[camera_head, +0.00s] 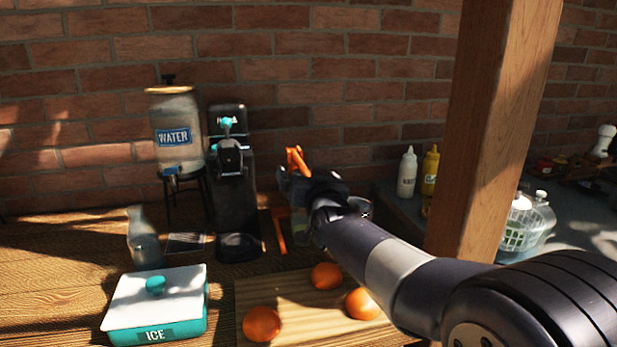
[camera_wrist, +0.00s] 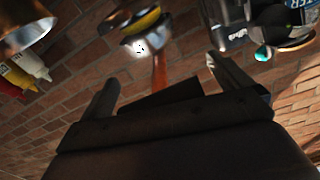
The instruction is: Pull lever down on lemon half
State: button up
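The press has an orange lever (camera_head: 297,160), which stands raised behind my gripper in the head view. Its orange frame (camera_head: 279,232) shows lower down on the table. In the wrist view, which is upside down, the orange lever (camera_wrist: 159,72) shows between the two fingers. A yellow round piece, apparently the lemon half (camera_wrist: 142,21), sits at the press near the lever's base. My gripper (camera_wrist: 168,85) is open, one finger on each side of the lever in that picture. I cannot tell whether it touches the lever. My gripper hides most of the press in the head view.
A black machine (camera_head: 235,205) and a water dispenser (camera_head: 175,125) stand left of the press. An ice box (camera_head: 153,300) and a glass bottle (camera_head: 143,240) are at front left. Three oranges (camera_head: 326,276) lie on a board (camera_head: 300,320). A wooden post (camera_head: 490,130) rises at right.

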jog(key=c, duration=1.2)
jog(key=shift+o, duration=0.2)
jog(key=shift+r, duration=0.1)
